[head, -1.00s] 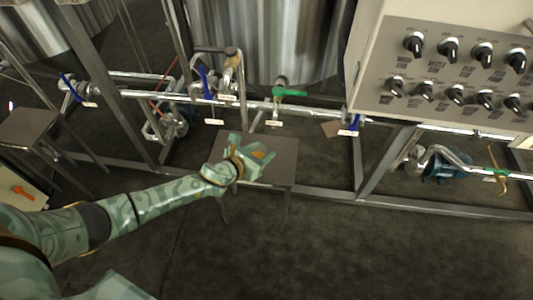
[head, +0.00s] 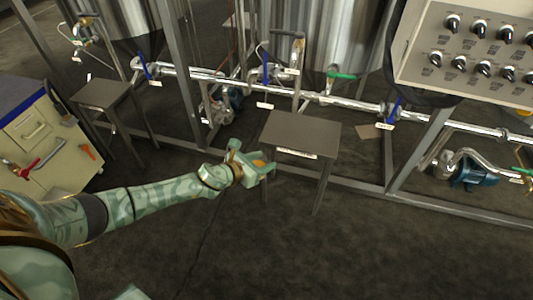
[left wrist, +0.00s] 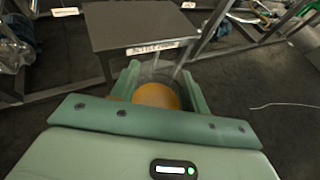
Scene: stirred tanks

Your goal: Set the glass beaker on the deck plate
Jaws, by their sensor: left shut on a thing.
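The glass beaker (head: 259,163) holds orange liquid and is between the fingers of my left gripper (head: 257,167). In the left wrist view, the beaker (left wrist: 156,96) sits between the two green fingers of the gripper (left wrist: 160,82), which is shut on it. A grey flat-topped stand (head: 303,131) with a white label on its front edge is just beyond and to the right of the gripper in the head view. The stand's top (left wrist: 140,24) looks bare in the left wrist view. The label is too blurred to read surely. My right gripper is not in view.
A second grey stand (head: 101,93) is at the left. A cream drawer cabinet (head: 45,140) with tools is at the far left. Pipes with blue and green valve handles (head: 340,75) run behind the stand. A control panel (head: 480,45) is at upper right. The front floor is clear.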

